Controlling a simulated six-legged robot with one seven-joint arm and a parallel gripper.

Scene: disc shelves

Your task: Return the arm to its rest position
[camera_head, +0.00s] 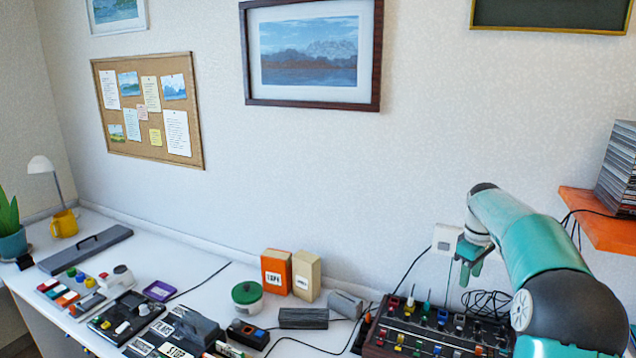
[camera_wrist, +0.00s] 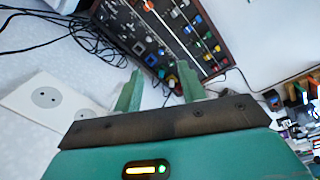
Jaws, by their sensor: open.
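My teal arm reaches in from the lower right of the head view, bent at a dark joint. My gripper (camera_head: 470,272) hangs in front of the wall, above the back edge of the mixer panel (camera_head: 425,351). In the wrist view my gripper (camera_wrist: 160,92) shows two green fingers spread apart with nothing between them. The mixer panel (camera_wrist: 165,35) with its coloured knobs lies beyond the fingertips there. The gripper appears apart from the panel.
A wall socket (camera_head: 446,238) and black cables are close to my gripper. An orange shelf (camera_head: 603,222) holding a stack of disc cases (camera_head: 618,170) is at the right, near my arm. Boxes (camera_head: 276,272), a green-lidded pot (camera_head: 247,297) and several devices crowd the white desk.

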